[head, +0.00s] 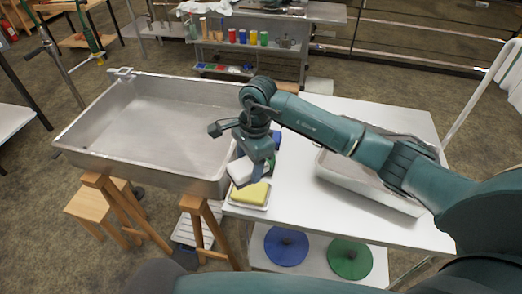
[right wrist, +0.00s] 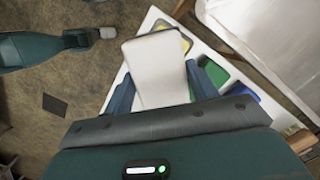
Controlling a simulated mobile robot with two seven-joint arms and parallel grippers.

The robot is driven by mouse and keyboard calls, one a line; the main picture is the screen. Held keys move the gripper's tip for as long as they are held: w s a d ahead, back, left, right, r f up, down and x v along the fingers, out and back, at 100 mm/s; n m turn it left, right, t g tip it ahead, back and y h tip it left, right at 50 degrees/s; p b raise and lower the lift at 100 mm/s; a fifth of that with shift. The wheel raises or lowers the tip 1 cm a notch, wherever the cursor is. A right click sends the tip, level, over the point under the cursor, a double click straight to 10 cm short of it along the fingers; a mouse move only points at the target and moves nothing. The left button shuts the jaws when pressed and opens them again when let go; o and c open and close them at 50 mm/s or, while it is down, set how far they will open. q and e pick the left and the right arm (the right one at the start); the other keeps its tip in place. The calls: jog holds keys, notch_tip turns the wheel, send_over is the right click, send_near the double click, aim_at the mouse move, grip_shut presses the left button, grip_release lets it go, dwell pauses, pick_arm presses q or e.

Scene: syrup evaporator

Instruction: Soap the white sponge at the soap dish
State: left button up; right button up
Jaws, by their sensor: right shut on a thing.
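My right gripper (head: 254,164) is shut on the white sponge (head: 241,170), which looks like a pale, tilted block. The sponge also shows between the fingers in the right wrist view (right wrist: 155,72). Just below and in front of it, the yellow soap (head: 250,194) lies in the pale soap dish (head: 232,203) at the table's front left corner. In the right wrist view the sponge covers part of the soap (right wrist: 187,42). I cannot tell whether sponge and soap touch. My left gripper is not clearly in view.
A large metal pan (head: 165,125) stands left of the white table (head: 300,205). A metal tray (head: 370,187) sits on the table's right side. Green (right wrist: 213,71) and blue (right wrist: 242,91) things lie beside the gripper. A shelf cart (head: 250,48) stands at the back.

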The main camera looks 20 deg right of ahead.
jog(key=b, duration=0.3)
send_over(249, 190)
jog(key=f, duration=0.5)
jog(key=shift+w+d, duration=0.15)
jog(key=shift+d, duration=0.1)
pick_arm(q)
jog(key=shift+w+d+f+m, duration=0.2)
jog(key=shift+d+f+m, duration=0.1)
jog(key=shift+d, duration=0.3)
pick_arm(e)
jog(key=shift+f, duration=0.4)
pick_arm(q)
jog(key=shift+f+b, duration=0.65)
jog(key=shift+b, duration=0.05)
pick_arm(e)
jog(key=shift+f, duration=0.65)
dwell(0.4)
jog(key=shift+r, duration=0.1)
